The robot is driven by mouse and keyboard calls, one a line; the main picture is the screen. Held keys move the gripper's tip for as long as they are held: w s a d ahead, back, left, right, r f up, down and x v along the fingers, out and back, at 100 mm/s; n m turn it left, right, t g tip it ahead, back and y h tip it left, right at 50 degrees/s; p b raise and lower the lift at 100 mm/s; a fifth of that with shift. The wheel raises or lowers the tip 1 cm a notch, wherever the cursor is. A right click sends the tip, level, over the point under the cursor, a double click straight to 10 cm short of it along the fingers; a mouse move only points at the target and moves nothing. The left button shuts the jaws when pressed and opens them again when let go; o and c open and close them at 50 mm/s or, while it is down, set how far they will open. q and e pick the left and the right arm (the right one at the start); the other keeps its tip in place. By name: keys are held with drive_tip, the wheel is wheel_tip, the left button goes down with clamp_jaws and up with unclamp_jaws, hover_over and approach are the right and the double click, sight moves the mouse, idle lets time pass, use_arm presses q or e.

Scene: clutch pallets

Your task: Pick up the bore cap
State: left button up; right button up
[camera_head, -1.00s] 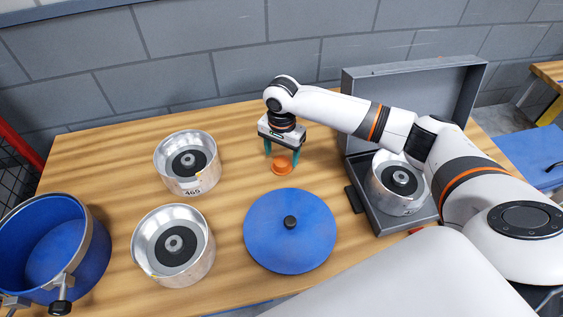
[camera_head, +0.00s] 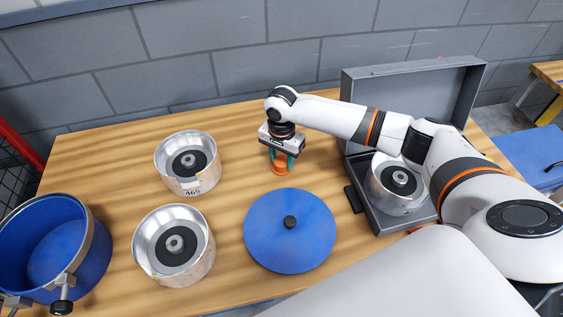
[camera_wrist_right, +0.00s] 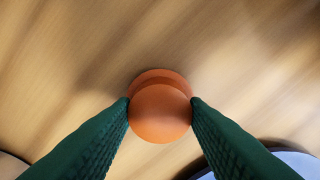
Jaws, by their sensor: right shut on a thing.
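The bore cap (camera_head: 281,168) is a small orange round piece with a wider base and a knob on top. It is on the wooden table, or very close above it, behind the blue disc; I cannot tell if it touches the wood. My right gripper (camera_head: 281,160) points down over it, its green fingers closed on its sides. In the right wrist view the cap (camera_wrist_right: 160,110) sits between the two fingertips, which touch its knob on both sides. My left gripper is not in view.
A blue lid (camera_head: 290,246) with a black knob lies in front of the cap. Two metal clutch housings (camera_head: 175,272) (camera_head: 187,186) stand to the left, beside a blue pot (camera_head: 88,262). An open grey case (camera_head: 356,200) holding another housing is on the right. Bare wood surrounds the cap.

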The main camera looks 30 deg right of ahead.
sight(281, 160)
drive_tip(key=shift+r, duration=0.1)
wheel_tip(281, 160, up, 10)
drive_tip(key=b, duration=0.1)
idle(0.7)
